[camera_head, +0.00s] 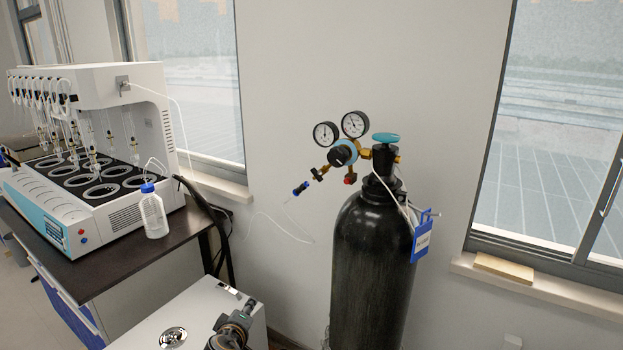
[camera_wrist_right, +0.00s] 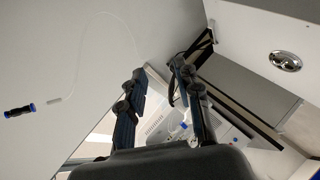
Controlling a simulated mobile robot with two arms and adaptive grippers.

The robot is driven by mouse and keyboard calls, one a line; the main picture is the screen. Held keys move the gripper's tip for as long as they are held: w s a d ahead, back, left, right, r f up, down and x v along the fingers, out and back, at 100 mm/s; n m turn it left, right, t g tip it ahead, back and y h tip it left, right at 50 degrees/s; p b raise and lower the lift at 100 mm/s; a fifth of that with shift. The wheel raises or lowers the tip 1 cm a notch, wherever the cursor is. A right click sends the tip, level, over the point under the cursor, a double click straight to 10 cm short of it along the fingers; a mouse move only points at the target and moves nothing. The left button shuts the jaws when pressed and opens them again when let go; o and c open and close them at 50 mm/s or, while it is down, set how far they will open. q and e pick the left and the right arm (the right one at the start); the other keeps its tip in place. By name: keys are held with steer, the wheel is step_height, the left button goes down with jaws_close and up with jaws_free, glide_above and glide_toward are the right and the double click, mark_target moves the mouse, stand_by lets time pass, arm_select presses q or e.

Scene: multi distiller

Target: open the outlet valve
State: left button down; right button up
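A tall black gas cylinder (camera_head: 372,265) stands upright by the wall, with a teal handwheel (camera_head: 386,138) on top. A brass regulator carries two round gauges (camera_head: 340,128) and a black knob on a blue body (camera_head: 343,155). A small blue-and-black outlet fitting (camera_head: 300,188) is at its left, with a thin clear tube; it also shows at the left of the right wrist view (camera_wrist_right: 18,110). No label tells which part is the outlet valve. My right gripper (camera_wrist_right: 159,70) is open and empty, apart from the fitting. My left gripper is not in view.
A white distiller (camera_head: 100,150) with glassware and a clear blue-capped bottle (camera_head: 152,212) stand on the dark bench at left. A white box (camera_head: 190,310) is low in front, with part of my arm over it. A blue-and-white tag (camera_head: 422,238) hangs on the cylinder. Windows flank the wall.

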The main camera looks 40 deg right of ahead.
steer(key=d+r+m+h, duration=0.2)
steer(key=r, duration=0.7)
steer(key=d+r+m+h, duration=0.2)
steer(key=r, duration=0.6)
steer(key=m+g+h, duration=0.4)
steer(key=m, duration=0.2)
glide_toward(314, 175)
steer(key=p+x, duration=0.4)
steer(key=x, duration=0.3)
steer(key=shift+w+d+r+p, duration=0.1)
steer(key=shift+d+p, duration=0.25)
steer(key=shift+p, duration=0.05)
steer(key=shift+x, duration=0.75)
steer(key=shift+c, duration=0.2)
jaws_close()
